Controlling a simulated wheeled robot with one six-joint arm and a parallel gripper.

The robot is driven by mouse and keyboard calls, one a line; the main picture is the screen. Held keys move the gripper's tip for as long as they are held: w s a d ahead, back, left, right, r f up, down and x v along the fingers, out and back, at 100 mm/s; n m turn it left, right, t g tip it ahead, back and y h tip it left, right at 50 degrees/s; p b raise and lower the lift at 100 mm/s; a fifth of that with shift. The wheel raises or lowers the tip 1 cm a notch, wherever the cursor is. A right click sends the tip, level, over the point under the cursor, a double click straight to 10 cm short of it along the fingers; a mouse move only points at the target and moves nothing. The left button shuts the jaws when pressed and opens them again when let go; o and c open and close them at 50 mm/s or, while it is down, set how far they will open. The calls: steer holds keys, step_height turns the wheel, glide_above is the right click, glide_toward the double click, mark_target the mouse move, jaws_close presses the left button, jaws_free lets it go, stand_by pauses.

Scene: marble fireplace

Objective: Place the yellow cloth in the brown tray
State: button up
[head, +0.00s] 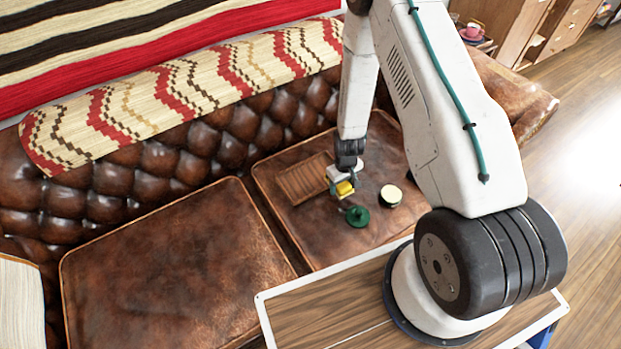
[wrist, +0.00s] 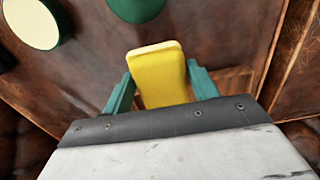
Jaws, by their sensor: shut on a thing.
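The yellow cloth (head: 345,189) is a small, block-like folded piece held in my gripper (head: 341,186). In the wrist view the yellow cloth (wrist: 160,72) sits between the two green fingers of my gripper (wrist: 161,88), which is shut on it. The brown tray (head: 300,180) is a flat, slatted wooden tray lying on the right sofa cushion. My gripper and the cloth are by the tray's right end in the head view. A part of the brown tray (wrist: 236,82) shows behind the right finger in the wrist view. The cloth's height above the cushion is hard to tell.
A dark green round object (head: 357,216) is on the cushion just below the gripper in the head view. A round container with a cream top (head: 391,195) stands to its right. The tufted sofa back (head: 200,140) rises behind the tray. The left cushion (head: 175,270) is clear.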

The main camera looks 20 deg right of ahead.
steer(key=shift+s+f, duration=0.25)
steer(key=shift+a+f, duration=0.1)
steer(key=shift+a, duration=0.05)
glide_above(300, 188)
steer(key=shift+s+d+f, duration=0.25)
steer(key=shift+f, duration=0.4)
steer(key=shift+w+a+f, duration=0.15)
steer(key=shift+a+f, duration=0.05)
steer(key=shift+f, duration=0.7)
steer(key=shift+w+a+f, duration=0.15)
steer(key=shift+f, duration=0.75)
steer(key=shift+f, duration=0.15)
steer(key=o, duration=0.6)
